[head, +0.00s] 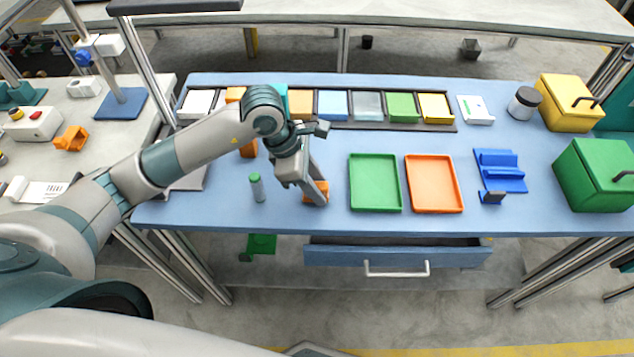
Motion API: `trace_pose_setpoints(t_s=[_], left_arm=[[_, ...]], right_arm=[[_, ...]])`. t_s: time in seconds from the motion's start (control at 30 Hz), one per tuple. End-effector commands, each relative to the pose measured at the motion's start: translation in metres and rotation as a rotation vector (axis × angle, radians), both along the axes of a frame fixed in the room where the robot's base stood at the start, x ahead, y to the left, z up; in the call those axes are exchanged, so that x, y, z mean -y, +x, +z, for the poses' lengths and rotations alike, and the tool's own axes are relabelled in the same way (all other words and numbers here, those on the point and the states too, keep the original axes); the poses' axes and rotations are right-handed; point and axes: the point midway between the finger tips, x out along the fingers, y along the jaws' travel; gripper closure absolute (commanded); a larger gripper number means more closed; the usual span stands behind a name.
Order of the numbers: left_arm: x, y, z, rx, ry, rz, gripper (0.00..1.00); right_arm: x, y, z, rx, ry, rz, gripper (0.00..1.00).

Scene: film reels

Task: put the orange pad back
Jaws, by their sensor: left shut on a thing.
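My left gripper (318,198) reaches down to the blue table near its front edge. It is shut on an orange pad (324,187), which is partly hidden by the fingers. The pad is low, at or just above the table top; I cannot tell if it touches. A long dark rack (448,128) along the back of the table holds a row of coloured pads, including white, orange, light blue, grey, green and yellow. My arm hides part of the rack's left half. My right gripper is not in view.
A green tray (375,183) and an orange tray (434,184) lie right of the gripper. A small grey bottle with a green cap (257,187) stands to its left. A blue stand (499,170), a yellow box (568,102) and a green box (597,175) are at right. A drawer (397,257) is open below.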

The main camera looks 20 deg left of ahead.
Motion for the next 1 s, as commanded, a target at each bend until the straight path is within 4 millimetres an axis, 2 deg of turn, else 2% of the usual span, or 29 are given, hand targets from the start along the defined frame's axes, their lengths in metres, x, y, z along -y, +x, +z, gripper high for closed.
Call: trace_pose_setpoints(t_s=[0.07, 0.17, 0.73, 0.77, 0.8, 1.0], left_arm=[[0.0, 0.0, -0.003, 0.001, 0.0, 0.0, 0.87], [0.0, 0.0, -0.004, 0.002, 0.001, 0.0, 0.87], [0.0, 0.0, -0.007, 0.002, 0.001, 0.0, 0.87], [0.0, 0.0, -0.006, 0.001, 0.0, -0.001, 0.59], [0.0, 0.0, -0.006, 0.001, 0.0, -0.001, 0.5], [0.0, 0.0, -0.006, 0.001, 0.0, -0.001, 0.48]], right_arm=[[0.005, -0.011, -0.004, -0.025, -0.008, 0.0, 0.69], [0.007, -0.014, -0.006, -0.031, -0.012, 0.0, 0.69], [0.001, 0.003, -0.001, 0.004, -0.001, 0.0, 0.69], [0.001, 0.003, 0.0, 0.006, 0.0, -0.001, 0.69], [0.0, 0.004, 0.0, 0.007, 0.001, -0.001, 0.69], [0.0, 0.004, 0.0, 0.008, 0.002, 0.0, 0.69]])
